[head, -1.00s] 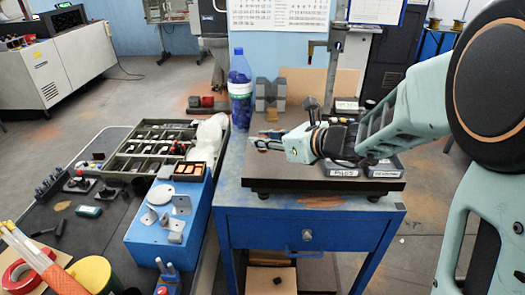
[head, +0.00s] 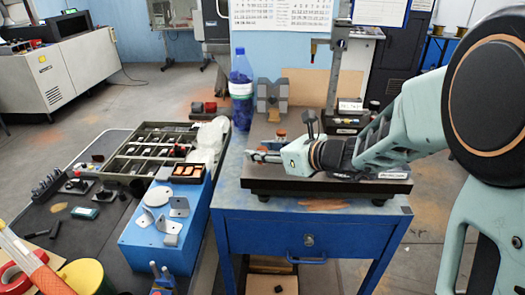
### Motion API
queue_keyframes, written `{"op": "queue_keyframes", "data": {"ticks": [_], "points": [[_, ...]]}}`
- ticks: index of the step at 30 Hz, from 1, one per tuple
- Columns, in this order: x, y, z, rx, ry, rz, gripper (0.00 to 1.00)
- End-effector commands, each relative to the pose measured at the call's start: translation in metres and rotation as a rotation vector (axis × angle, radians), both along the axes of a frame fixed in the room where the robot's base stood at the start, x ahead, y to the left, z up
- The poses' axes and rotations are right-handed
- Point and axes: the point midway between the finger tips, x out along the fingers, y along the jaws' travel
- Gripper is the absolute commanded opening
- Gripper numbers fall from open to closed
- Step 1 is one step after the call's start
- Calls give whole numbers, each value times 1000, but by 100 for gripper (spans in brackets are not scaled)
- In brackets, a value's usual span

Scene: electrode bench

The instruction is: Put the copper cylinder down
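My gripper (head: 262,156) reaches in from the right, pointing left, low over the left part of the dark plate (head: 285,187) on the blue bench (head: 265,232). Its fingers are small and seen from the side, so I cannot tell whether they are open or shut. I cannot make out the copper cylinder for certain; it may be between the fingers or hidden by them. A small orange-brown object (head: 281,135) stands just behind the gripper.
A blue-capped bottle (head: 241,90) and a grey V-shaped block (head: 274,97) stand behind the gripper. A metal stand (head: 334,80) rises behind my arm. Left are a blue box (head: 165,240) with metal pieces and a divided tray (head: 137,152).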

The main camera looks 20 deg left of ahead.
Motion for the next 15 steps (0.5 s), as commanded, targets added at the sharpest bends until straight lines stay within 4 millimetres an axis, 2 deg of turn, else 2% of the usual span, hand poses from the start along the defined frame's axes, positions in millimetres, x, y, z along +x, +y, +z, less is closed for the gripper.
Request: {"op": "queue_keyframes", "data": {"ticks": [12, 15], "points": [[0, -1, 6, 0, 0, 0, 38], [-6, -15, 11, 0, -3, -3, 38]]}}
